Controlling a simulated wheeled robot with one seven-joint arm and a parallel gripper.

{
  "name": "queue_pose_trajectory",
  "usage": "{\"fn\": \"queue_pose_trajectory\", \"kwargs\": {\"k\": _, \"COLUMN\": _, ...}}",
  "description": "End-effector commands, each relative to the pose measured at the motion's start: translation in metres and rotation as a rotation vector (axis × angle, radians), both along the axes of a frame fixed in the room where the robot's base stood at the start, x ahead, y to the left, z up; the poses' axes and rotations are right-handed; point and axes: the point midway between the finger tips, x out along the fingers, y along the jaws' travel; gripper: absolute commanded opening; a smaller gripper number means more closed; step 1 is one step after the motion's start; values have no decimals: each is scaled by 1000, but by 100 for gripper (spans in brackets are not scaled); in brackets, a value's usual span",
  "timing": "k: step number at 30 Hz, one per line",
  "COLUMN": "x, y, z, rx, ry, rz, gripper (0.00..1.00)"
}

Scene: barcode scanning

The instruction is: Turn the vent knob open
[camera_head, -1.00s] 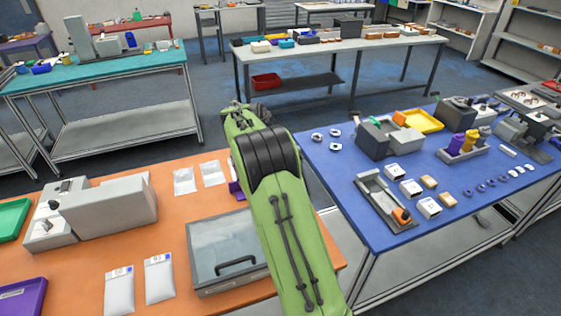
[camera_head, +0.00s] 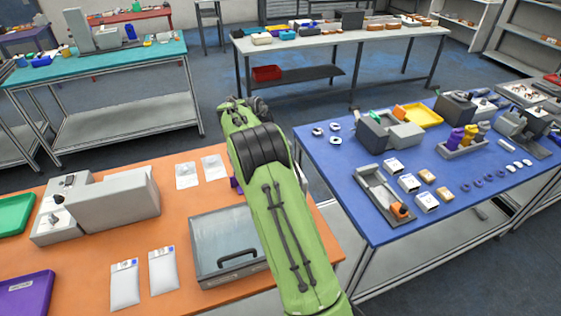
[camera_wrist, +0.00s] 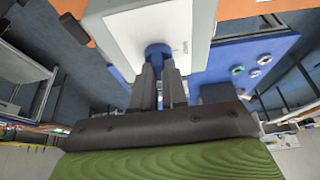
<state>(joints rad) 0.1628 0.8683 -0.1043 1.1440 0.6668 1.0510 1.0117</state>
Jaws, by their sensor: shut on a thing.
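In the wrist view a round blue knob (camera_wrist: 157,49) stands out from a white panel (camera_wrist: 125,35) on a grey housing (camera_wrist: 200,30). My gripper (camera_wrist: 159,66) is shut on the knob, with one grey finger on each side of it. The fingers cover part of the knob, and I cannot tell how far it is turned. Small dark print on the panel beside the knob is too small to read. In the head view my green arm hides the gripper and the knob.
An orange table (camera_head: 85,253) with a clear-lidded grey box (camera_head: 224,250) is left of my arm. A blue table (camera_head: 355,220) with trays and small boxes is on the right. Open floor (camera_head: 300,108) lies beyond the arm.

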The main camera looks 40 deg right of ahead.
Motion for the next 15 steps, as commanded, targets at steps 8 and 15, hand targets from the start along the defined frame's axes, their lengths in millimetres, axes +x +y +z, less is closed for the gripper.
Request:
{"fn": "queue_pose_trajectory", "kwargs": {"k": 8, "x": 0, "y": 0, "z": 0, "rx": -2, "ry": -2, "rz": -1, "gripper": 38}}
{"fn": "queue_pose_trajectory", "kwargs": {"k": 15, "x": 1, "y": 2, "z": 6, "rx": -3, "ry": -3, "rz": 0, "gripper": 38}}
